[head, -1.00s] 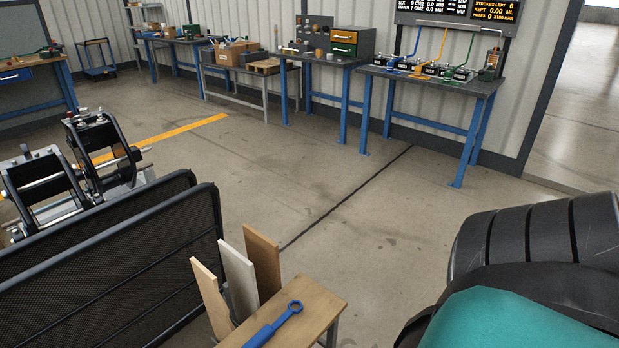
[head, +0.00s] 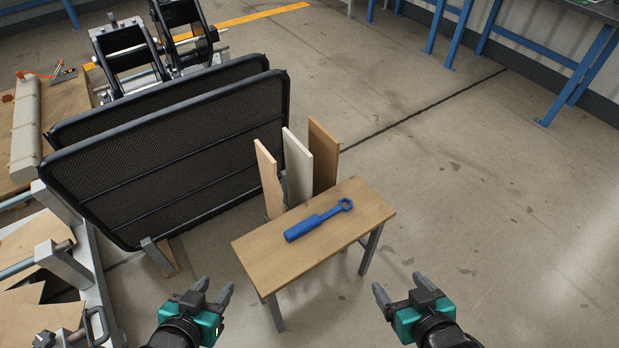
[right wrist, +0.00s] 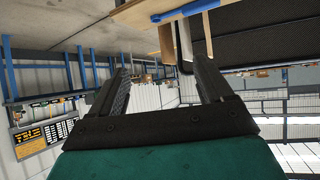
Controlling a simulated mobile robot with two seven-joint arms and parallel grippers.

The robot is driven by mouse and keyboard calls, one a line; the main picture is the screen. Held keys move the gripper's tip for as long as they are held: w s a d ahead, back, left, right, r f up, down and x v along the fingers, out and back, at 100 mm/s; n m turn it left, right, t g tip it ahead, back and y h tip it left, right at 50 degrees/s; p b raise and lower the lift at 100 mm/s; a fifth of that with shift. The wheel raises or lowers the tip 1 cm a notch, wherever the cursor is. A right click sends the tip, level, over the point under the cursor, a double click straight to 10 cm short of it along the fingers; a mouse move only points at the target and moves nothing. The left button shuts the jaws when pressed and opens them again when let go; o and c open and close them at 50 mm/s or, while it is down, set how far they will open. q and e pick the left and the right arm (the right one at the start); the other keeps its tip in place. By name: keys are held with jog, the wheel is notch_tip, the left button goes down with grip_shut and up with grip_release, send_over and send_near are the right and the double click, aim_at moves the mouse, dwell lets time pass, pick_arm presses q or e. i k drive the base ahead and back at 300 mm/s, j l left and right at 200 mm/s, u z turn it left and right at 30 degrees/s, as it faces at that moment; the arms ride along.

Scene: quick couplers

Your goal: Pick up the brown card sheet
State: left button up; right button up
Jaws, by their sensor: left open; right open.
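The brown card sheet (head: 324,156) stands upright at the back edge of a small wooden table, rightmost of three sheets in the head view. A white-grey sheet (head: 298,167) and a light tan sheet (head: 269,180) stand to its left. Its lower part is hidden behind the table. In the right wrist view, where the scene appears upside down, it seems to be the brown strip (right wrist: 166,42). My left gripper (head: 213,290) is open and empty, in front of the table to the left. My right gripper (head: 399,288) is open and empty, front right, well apart from the sheets.
A blue ring-ended tool (head: 318,219) lies on the wooden table (head: 262,250). Black mesh panels (head: 165,160) stand left of the sheets. A rack with loose tan sheets (head: 35,235) is at the lower left. The floor (head: 450,180) to the right is clear.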

aim_at(324, 148)
jog(key=z, duration=0.15)
jog(key=i+l, duration=0.25)
jog(key=i+l+u, duration=0.1)
jog(key=i+l, duration=0.15)
jog(key=l, duration=0.2)
jog(key=i+l+u, duration=0.1)
jog(key=u, duration=1.65)
jog(key=k+l, duration=0.05)
